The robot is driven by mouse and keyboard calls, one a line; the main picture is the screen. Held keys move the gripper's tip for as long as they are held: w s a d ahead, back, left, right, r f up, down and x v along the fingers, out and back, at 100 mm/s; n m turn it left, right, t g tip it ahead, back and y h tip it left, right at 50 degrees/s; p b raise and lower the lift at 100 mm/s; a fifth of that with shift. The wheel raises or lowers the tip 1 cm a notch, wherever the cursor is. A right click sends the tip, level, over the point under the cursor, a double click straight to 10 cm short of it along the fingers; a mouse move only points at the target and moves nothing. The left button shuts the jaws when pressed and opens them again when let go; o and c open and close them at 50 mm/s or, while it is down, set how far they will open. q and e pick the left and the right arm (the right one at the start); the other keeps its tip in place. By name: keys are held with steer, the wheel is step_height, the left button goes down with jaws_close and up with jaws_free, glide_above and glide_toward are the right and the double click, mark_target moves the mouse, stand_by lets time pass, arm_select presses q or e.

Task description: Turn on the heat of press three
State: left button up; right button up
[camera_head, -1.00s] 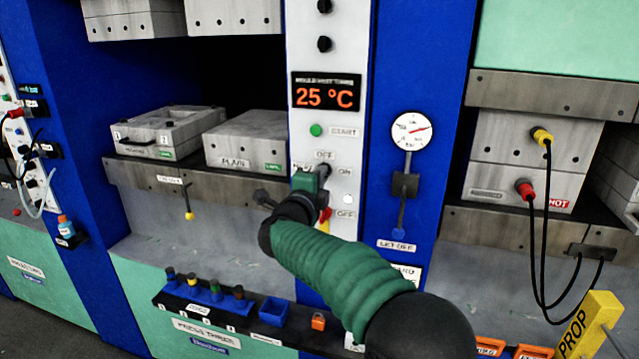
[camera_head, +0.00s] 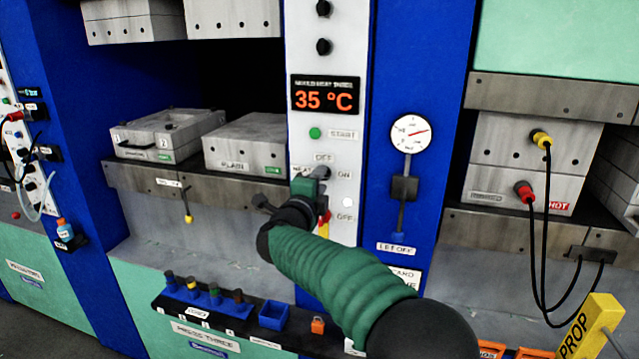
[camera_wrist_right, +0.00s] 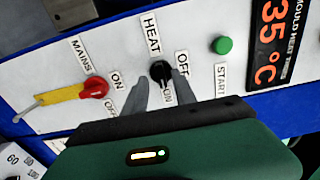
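The black heat knob (camera_wrist_right: 160,72) of press three sits under its HEAT label on the white control panel, its pointer towards ON. In the head view the knob (camera_head: 322,172) shows just past my right gripper (camera_head: 312,181). In the right wrist view the two grey fingers of this gripper (camera_wrist_right: 160,82) stand apart on either side of the knob, open; contact cannot be told. The mould heat display (camera_head: 326,96) glows orange at 35 °C; part of it shows in the wrist view (camera_wrist_right: 272,45). My left gripper is not in view.
A green START button (camera_head: 315,133) lies above the heat knob. The red and yellow MAINS switch (camera_wrist_right: 95,87) is beside it, partly behind my arm in the head view. A gauge and LET OFF lever (camera_head: 404,188) stand to the right on the blue column.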

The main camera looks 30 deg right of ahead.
steer(key=b+v, duration=0.2)
steer(key=v, duration=1.4)
steer(key=shift+s+a+f, duration=0.1)
steer(key=w+a+f+n+t+y+p, duration=0.2)
steer(key=w+a+f+n+t+y, duration=0.25)
steer(key=n+y, duration=0.4)
steer(key=s+a+f+n+g+y, duration=0.2)
steer(key=a+f+n, duration=0.1)
steer(key=f+n, duration=0.35)
steer(key=s+a+f+n+g+y, duration=0.25)
steer(key=f+n, duration=0.25)
steer(key=f, duration=0.3)
steer(key=s+f+n+g+p, duration=0.1)
steer(key=s+f+n+g, duration=0.3)
steer(key=s+f, duration=0.4)
steer(key=s+d+f+n+g, duration=0.1)
steer(key=s+f+n+g, duration=0.3)
steer(key=s+f, duration=0.4)
steer(key=s+g, duration=0.1)
steer(key=s, duration=0.3)
steer(key=shift+s+d+y+p, duration=0.15)
steer(key=shift+s+y+p, duration=0.1)
steer(key=shift+y+p, duration=0.15)
